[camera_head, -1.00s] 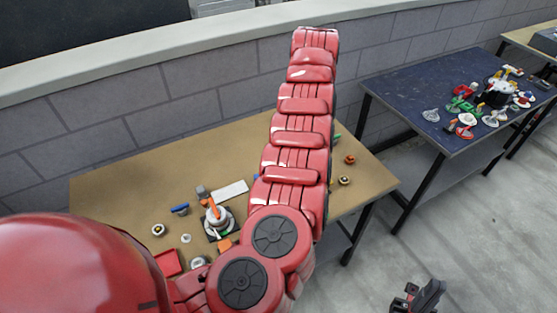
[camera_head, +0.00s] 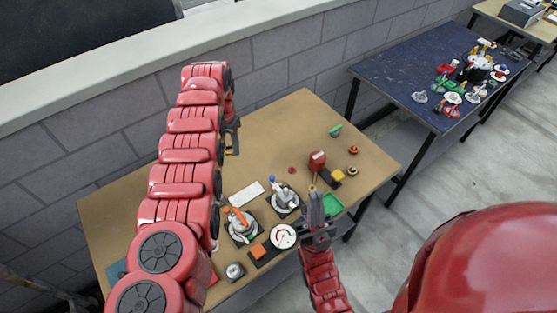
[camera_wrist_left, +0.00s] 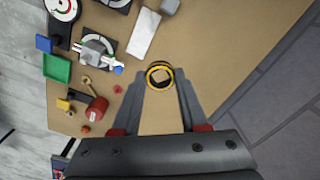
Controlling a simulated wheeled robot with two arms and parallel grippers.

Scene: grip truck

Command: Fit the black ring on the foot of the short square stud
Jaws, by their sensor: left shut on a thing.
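My left gripper (camera_head: 232,140) is over the far left part of the tan table.
A base with an orange tool (camera_head: 239,217), a white dial (camera_head: 283,237) and a white plate (camera_head: 246,194) are near the stud. The table's far middle is clear.

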